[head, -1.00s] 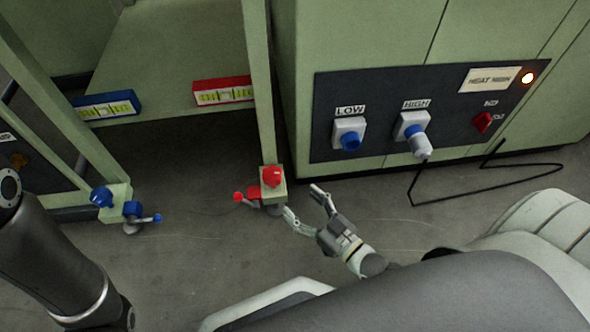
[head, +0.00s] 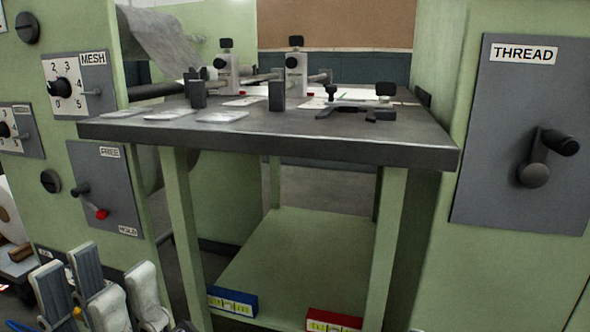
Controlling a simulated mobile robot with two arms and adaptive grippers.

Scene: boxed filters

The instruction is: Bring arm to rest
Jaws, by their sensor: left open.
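My left gripper (head: 97,285) is at the lower left of the head view, with its pale and grey finger parts pointing up. It is open, and I see nothing held between the fingers. It appears in front of the green panel with the FREE/HOLD lever, apart from the table. The rest of its arm is cut off by the frame edge. My right gripper is outside the view.
A dark-topped table (head: 290,142) with small fixtures and cards stands in the middle. A blue filter box (head: 232,301) and a red filter box (head: 335,320) sit on its lower shelf. A THREAD crank panel (head: 525,130) is on the right.

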